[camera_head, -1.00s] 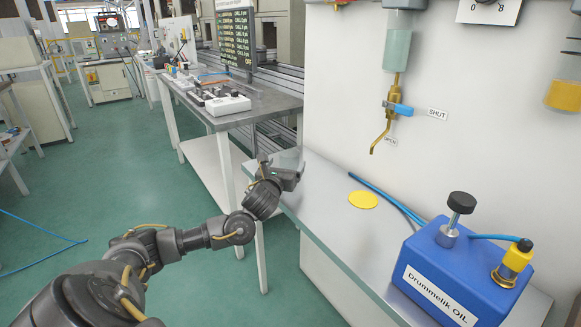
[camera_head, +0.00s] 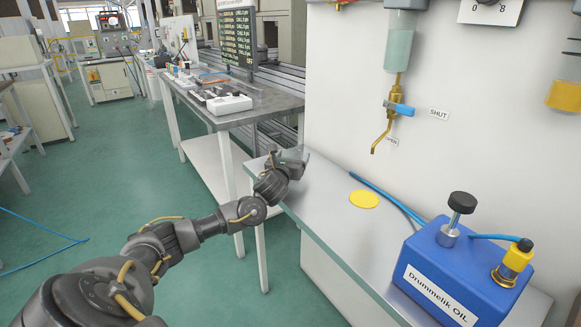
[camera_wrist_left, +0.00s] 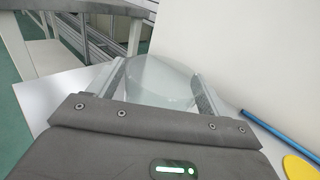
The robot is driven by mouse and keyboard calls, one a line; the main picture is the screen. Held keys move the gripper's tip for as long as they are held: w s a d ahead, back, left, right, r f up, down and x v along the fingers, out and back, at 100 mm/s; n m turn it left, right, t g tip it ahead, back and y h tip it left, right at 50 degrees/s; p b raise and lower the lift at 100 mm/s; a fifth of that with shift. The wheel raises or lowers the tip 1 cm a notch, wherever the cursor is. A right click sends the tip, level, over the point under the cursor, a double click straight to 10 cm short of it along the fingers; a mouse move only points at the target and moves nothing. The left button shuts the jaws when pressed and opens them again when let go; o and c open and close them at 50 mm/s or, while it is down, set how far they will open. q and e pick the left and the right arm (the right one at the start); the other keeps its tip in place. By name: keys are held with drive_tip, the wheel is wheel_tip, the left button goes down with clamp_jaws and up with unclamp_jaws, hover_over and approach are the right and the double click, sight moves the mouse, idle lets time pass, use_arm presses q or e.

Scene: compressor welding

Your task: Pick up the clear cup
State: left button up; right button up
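The clear cup (camera_wrist_left: 160,80) shows in the left wrist view as a round, see-through shape between the two fingers of my left gripper (camera_wrist_left: 160,86). It is over the grey metal shelf. The fingers lie on either side of it, and I see no clear sign of a squeeze. In the head view my left gripper (camera_head: 291,160) is at the far left end of the shelf, and the cup is hard to make out there. My right gripper is not in view.
The shelf (camera_head: 325,215) also carries a yellow disc (camera_head: 364,199) and a blue Drummelik OIL box (camera_head: 455,265). A brass tap (camera_head: 385,125) with a blue handle hangs on the white panel above. A table (camera_head: 245,110) stands behind.

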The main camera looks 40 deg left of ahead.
use_arm(q)
drive_tip(key=c, duration=0.8)
drive_tip(key=shift+r, duration=0.15)
